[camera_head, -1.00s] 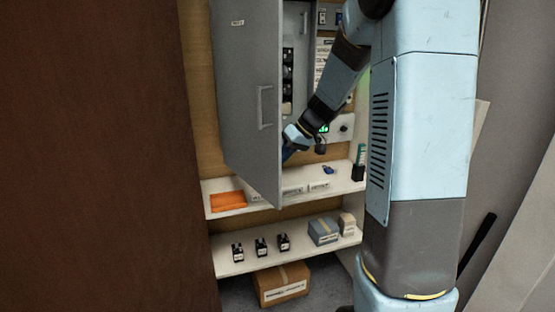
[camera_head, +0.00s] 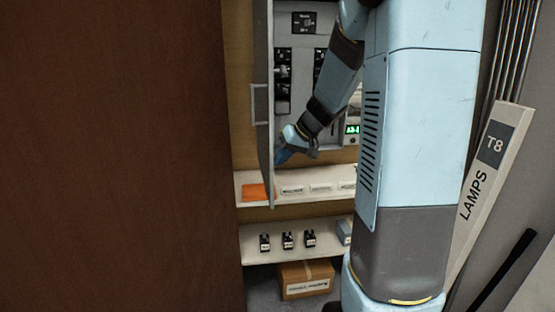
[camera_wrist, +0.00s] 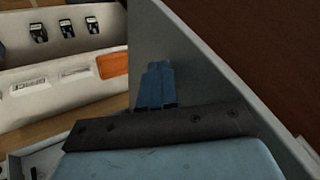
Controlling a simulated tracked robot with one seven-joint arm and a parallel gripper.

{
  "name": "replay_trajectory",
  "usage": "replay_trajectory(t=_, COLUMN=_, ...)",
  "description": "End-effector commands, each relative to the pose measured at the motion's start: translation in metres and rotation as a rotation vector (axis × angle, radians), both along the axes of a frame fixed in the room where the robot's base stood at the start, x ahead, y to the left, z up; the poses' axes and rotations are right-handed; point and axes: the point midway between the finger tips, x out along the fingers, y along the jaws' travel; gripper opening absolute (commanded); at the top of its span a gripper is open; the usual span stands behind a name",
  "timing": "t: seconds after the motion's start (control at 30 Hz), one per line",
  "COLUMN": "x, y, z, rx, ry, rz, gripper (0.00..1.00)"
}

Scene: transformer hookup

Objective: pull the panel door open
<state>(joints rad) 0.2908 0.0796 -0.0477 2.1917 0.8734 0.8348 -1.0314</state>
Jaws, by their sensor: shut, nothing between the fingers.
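The grey panel door (camera_head: 263,60) stands swung out from the cabinet and is seen nearly edge-on in the head view. Its handle (camera_head: 259,104) is on the outer face, on the left. The panel interior (camera_head: 300,70) with dark breakers shows to the right of the door. My gripper (camera_head: 283,157) is on the inner side of the door, near its lower free edge. In the wrist view my gripper's blue fingers (camera_wrist: 155,84) are shut together against or very close to the door's inner face (camera_wrist: 190,60); contact cannot be told for certain.
A shelf (camera_head: 290,197) below holds an orange item (camera_head: 258,191) and labelled pieces. A lower shelf (camera_head: 275,257) holds several small black devices; a cardboard box (camera_head: 305,279) is beneath. A brown surface (camera_head: 110,150) fills the left. A lamps carton (camera_head: 486,170) leans at right.

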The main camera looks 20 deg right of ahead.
Motion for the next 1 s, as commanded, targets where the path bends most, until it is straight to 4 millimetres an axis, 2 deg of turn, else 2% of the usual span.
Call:
replay_trajectory(t=0.57, x=-0.001, y=-0.005, z=0.0, rx=0.0, ry=0.001, rz=-0.011, gripper=0.0)
replay_trajectory(t=0.67, x=-0.002, y=-0.015, z=-0.001, rx=-0.001, ry=0.0, rz=-0.01, gripper=0.0)
replay_trajectory(t=0.8, x=-0.006, y=-0.036, z=-0.002, rx=0.0, ry=0.001, rz=-0.009, gripper=0.0)
replay_trajectory(t=1.0, x=-0.025, y=-0.052, z=0.031, rx=-0.002, ry=-0.004, rz=-0.006, gripper=0.0)
